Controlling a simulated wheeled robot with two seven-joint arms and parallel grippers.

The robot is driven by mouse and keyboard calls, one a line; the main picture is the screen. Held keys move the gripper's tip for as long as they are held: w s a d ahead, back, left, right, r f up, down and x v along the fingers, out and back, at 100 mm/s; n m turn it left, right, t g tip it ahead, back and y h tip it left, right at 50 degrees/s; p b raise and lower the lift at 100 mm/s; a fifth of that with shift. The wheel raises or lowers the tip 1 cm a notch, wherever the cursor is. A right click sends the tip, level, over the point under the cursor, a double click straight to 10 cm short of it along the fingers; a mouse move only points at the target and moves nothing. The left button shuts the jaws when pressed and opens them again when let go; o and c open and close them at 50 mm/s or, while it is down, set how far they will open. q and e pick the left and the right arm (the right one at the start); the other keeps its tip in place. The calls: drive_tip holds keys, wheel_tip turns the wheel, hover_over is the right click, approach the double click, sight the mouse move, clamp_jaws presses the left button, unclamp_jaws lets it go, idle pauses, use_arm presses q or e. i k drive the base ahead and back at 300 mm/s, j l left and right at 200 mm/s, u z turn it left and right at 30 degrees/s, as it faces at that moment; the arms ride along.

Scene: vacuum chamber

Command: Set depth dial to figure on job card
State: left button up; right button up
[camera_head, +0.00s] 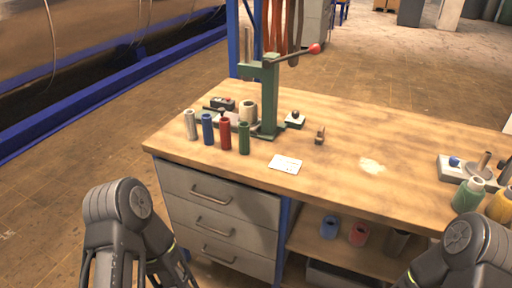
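The job card (285,163) is a small white card lying flat near the front edge of the workbench; its print is too small to read. A green hand press (269,97) with a red-knobbed lever (314,48) stands behind it. No depth dial can be clearly made out. Dark joints of my arms show at the lower left and lower right. Neither gripper shows.
The wooden workbench (345,115) has drawers and a shelf below. Silver, blue, red and green cylinders (225,133) stand left of the card. A small brown part (320,135) lies right of the press. Green and yellow bottles (468,195) stand at the right. The bench middle is mostly clear.

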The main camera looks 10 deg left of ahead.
sight(295, 114)
drive_tip(key=i+j, duration=0.15)
drive_tip(key=j, duration=0.15)
drive_tip(key=i+j, duration=0.1)
drive_tip(key=j, duration=0.2)
drive_tip(key=i+j, duration=0.15)
drive_tip(key=j, duration=0.15)
drive_tip(key=i+j+z, duration=0.15)
drive_tip(key=j, duration=0.25)
drive_tip(key=z, duration=1.65)
